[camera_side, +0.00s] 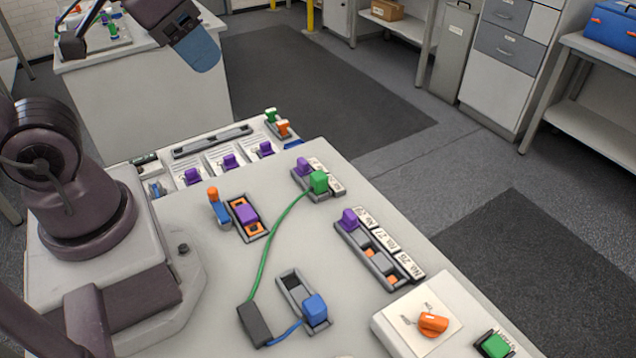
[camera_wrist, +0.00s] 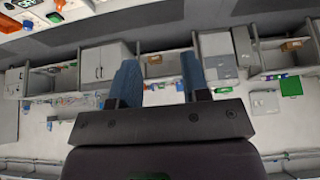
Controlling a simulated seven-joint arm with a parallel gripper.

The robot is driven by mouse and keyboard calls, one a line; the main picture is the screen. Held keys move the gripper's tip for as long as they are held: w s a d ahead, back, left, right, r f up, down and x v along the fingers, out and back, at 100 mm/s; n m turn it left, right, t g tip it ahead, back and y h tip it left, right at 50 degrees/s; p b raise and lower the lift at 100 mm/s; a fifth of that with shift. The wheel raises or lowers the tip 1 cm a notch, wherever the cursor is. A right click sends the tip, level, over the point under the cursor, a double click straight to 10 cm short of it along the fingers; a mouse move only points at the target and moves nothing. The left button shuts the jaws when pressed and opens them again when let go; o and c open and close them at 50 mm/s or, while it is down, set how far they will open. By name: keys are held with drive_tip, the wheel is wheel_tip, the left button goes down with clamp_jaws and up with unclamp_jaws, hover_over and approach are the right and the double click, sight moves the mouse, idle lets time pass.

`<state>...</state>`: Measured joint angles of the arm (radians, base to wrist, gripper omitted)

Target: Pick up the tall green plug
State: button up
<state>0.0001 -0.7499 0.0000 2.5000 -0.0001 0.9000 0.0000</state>
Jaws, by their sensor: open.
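A green plug (camera_side: 319,182) with a green cable stands in a grey socket strip (camera_side: 331,189) near the middle of the bench, beside a purple plug (camera_side: 303,166). A smaller green piece (camera_side: 271,115) stands at the back end of the rack. I cannot tell for certain which is the tall one. My gripper (camera_side: 203,52) is high at the upper left in the side view, far from both. In the wrist view my gripper (camera_wrist: 158,75) has its two blue fingers well apart, with nothing between them. That view points across the room.
The green cable (camera_side: 281,241) runs to a black box (camera_side: 255,323), which also joins a blue plug (camera_side: 315,309). Purple plugs stand in the rack (camera_side: 211,151) and another strip (camera_side: 379,256). An orange knob (camera_side: 433,323) and green button (camera_side: 493,345) are at front right.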

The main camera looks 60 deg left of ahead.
drive_tip(key=shift+o, duration=0.2)
drive_tip(key=o, duration=0.3)
